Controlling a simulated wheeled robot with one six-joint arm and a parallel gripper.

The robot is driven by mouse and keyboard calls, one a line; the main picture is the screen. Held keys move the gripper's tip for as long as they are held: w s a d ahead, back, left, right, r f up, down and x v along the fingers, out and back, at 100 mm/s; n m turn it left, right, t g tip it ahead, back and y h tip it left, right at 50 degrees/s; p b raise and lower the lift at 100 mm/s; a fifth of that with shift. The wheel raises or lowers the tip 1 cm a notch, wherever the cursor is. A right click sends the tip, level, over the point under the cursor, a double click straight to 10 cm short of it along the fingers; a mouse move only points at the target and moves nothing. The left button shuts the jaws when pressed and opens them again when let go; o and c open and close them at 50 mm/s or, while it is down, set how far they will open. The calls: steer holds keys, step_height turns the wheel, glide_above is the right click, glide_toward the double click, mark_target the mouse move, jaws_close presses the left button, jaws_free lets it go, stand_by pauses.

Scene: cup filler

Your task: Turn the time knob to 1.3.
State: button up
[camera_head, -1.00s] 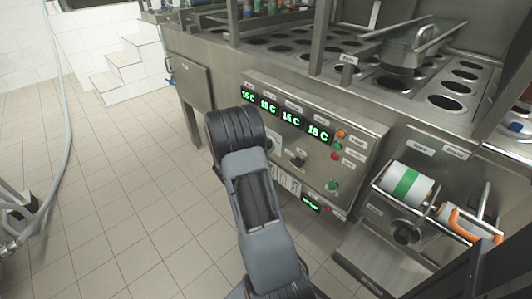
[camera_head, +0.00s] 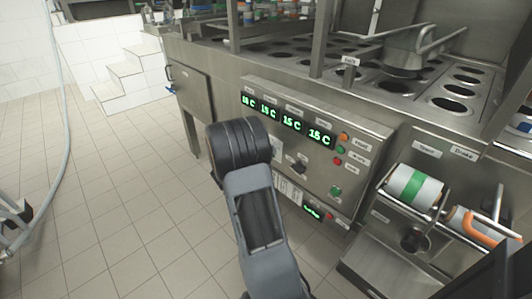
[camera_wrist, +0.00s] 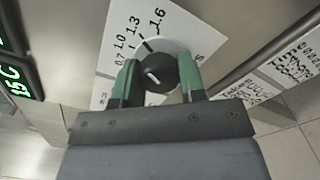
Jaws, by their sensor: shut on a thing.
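The time knob (camera_wrist: 158,74) is a dark round knob with a short white mark, on a white dial plate (camera_wrist: 120,22) marked 0.7, 1.0, 1.3 and 1.6. The white mark slants toward the upper left in the wrist view; I cannot tell exactly which number it meets. My gripper (camera_wrist: 158,66) has its two green fingers on either side of the knob, shut on it. In the head view my arm hides the gripper and the knob.
The steel control panel (camera_head: 374,133) carries green displays (camera_head: 292,122) reading 15 C and several coloured buttons. Another dark knob (camera_head: 297,168) sits right of my arm. A roll with a green band (camera_head: 412,187) stands at the right. Tiled floor lies open at left.

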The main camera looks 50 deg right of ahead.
steer(key=o, duration=0.9)
steer(key=shift+a, duration=0.1)
steer(key=a, duration=0.4)
steer(key=a+p, duration=0.1)
steer(key=a, duration=0.4)
steer(key=w+a+p, duration=0.1)
steer(key=a, duration=0.3)
steer(key=shift+a, duration=0.35)
